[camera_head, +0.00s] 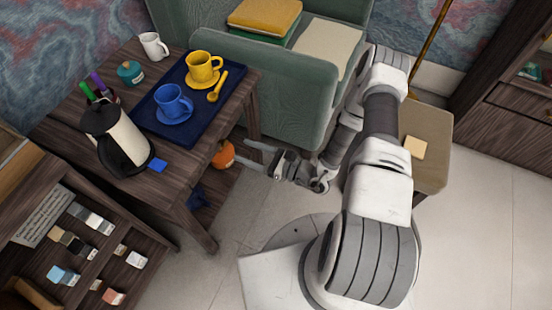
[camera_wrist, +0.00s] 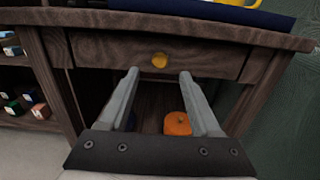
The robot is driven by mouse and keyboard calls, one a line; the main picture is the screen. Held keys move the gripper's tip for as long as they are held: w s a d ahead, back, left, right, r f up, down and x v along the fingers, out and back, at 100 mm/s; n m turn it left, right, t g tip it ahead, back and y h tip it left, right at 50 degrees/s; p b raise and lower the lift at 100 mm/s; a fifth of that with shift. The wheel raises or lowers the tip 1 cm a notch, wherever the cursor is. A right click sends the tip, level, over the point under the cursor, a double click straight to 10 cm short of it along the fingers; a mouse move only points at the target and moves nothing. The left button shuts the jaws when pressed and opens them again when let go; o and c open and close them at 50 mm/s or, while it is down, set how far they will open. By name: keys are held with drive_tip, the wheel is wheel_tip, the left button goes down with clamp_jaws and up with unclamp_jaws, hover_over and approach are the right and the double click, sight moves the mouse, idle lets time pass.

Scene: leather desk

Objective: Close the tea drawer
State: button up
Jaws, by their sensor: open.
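The tea drawer (camera_wrist: 205,58) is in the dark wooden side table, under its top, with a round yellow knob (camera_wrist: 159,60) in the middle of its front. How far it stands out from the table is hard to tell in the wrist view. In the head view the table top hides the drawer front. My gripper (camera_wrist: 159,73) is open and empty, its two fingers pointing at the drawer front with the knob between and just beyond the tips. In the head view my gripper (camera_head: 252,155) is right of the table, at its edge.
The table top (camera_head: 100,60) holds a blue tray (camera_head: 145,115) with yellow and blue cups, a kettle (camera_head: 115,140) and a white mug (camera_head: 153,46). An orange pumpkin-like object (camera_wrist: 177,123) sits below the drawer. A green armchair (camera_head: 280,85) stands close behind my gripper.

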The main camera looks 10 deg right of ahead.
drive_tip(key=p+v, duration=0.1)
drive_tip(key=v, duration=0.9)
drive_tip(key=shift+s+d, duration=0.2)
drive_tip(key=s+a+r+n+g+h, duration=0.1)
drive_tip(key=a+r+n+g, duration=0.2)
drive_tip(key=r+n+g, duration=1.45)
drive_tip(key=s+d+r+n+t+h, duration=0.1)
drive_tip(key=s+r+n+t+h, duration=0.25)
drive_tip(key=r, duration=0.45)
drive_tip(key=s+d+r+n+t+h, duration=0.25)
drive_tip(key=r+t+h, duration=0.2)
drive_tip(key=r, duration=0.35)
drive_tip(key=s+d+r+n+t+h, duration=0.1)
drive_tip(key=s+r+n+t+h, duration=0.15)
drive_tip(key=r+t+h, duration=0.35)
wheel_tip(320, 180, up, 22)
drive_tip(key=s+g+p, duration=0.1)
drive_tip(key=g+p, duration=0.1)
drive_tip(key=p, duration=1.8)
drive_tip(key=shift+y, duration=0.4)
